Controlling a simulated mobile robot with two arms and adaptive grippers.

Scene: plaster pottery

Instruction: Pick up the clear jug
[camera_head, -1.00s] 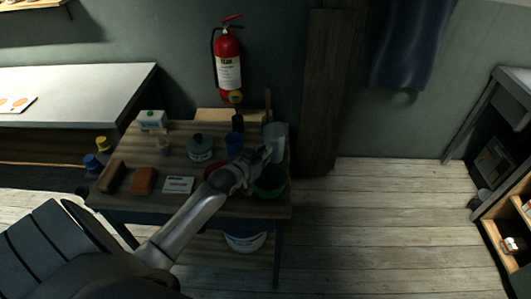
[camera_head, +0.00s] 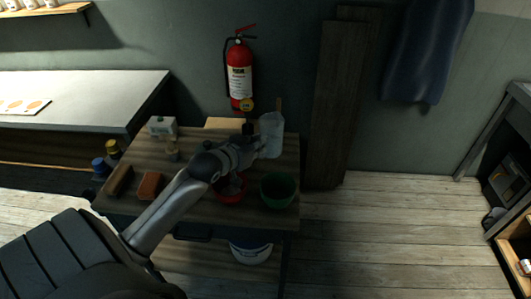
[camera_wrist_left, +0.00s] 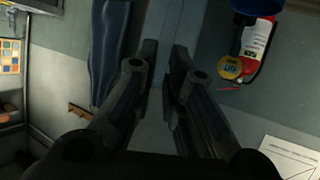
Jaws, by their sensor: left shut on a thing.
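The clear jug (camera_head: 271,133) is pale and see-through, at the back right of the dark work table in the head view. My left gripper (camera_head: 258,147) is shut on its left side and seems to hold it upright, a little above the table. In the left wrist view, the two dark fingers (camera_wrist_left: 157,95) stand on either side of a pale strip of the jug (camera_wrist_left: 155,118); most of the jug is hard to make out there. My right gripper is not in view.
A green bowl (camera_head: 278,191) and a red bowl (camera_head: 230,190) stand in front of the jug on the table (camera_head: 135,197). My left arm hides the table's middle. A fire extinguisher (camera_head: 240,75) hangs behind. The floor to the right is clear.

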